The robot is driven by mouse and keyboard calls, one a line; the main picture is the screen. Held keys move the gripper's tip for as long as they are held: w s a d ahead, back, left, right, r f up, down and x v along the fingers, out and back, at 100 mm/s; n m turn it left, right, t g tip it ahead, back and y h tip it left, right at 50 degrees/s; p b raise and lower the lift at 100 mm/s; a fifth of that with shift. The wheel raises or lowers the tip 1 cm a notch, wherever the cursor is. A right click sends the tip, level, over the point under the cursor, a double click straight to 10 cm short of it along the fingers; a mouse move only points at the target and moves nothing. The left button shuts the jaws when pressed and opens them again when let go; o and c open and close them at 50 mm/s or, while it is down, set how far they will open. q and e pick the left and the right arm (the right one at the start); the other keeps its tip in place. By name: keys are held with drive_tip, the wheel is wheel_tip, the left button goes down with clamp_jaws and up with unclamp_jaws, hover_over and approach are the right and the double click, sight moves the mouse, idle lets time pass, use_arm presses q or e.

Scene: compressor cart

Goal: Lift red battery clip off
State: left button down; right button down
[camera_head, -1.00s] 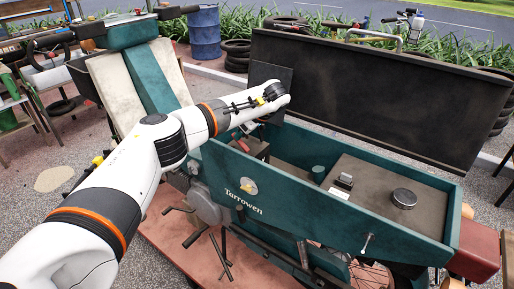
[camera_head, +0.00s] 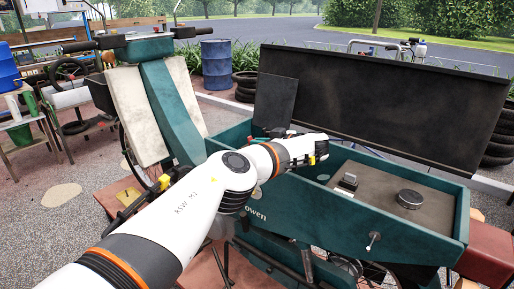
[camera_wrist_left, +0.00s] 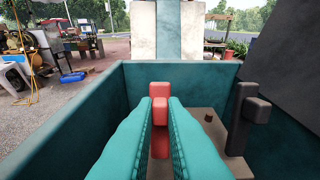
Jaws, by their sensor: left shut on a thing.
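The red battery clip (camera_wrist_left: 159,104) is upright between the two teal fingers of my left gripper (camera_wrist_left: 159,128) in the left wrist view. The gripper is shut on it. The clip's lower end runs down between the fingers, and whether it touches the battery cannot be told. The battery's brownish top (camera_wrist_left: 203,127) shows to the right, with a small dark post (camera_wrist_left: 208,116) on it. A black clip (camera_wrist_left: 241,118) stands farther right. In the head view my left arm reaches over the teal box and hides the fingers. My right gripper is not in view.
The teal compartment walls (camera_wrist_left: 90,107) surround the clip on several sides. A large dark raised lid (camera_head: 375,100) stands behind the box. A tan panel with a black round cap (camera_head: 409,199) lies to the right. A blue barrel (camera_head: 216,64) and tyres stand behind.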

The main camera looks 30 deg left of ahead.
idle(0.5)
use_arm(q)
drive_tip(key=c, duration=1.5)
unclamp_jaws()
drive_tip(key=shift+d, duration=0.1)
drive_tip(key=b+v, duration=0.1)
drive_tip(key=v, duration=1.1)
drive_tip(key=shift+f, duration=0.2)
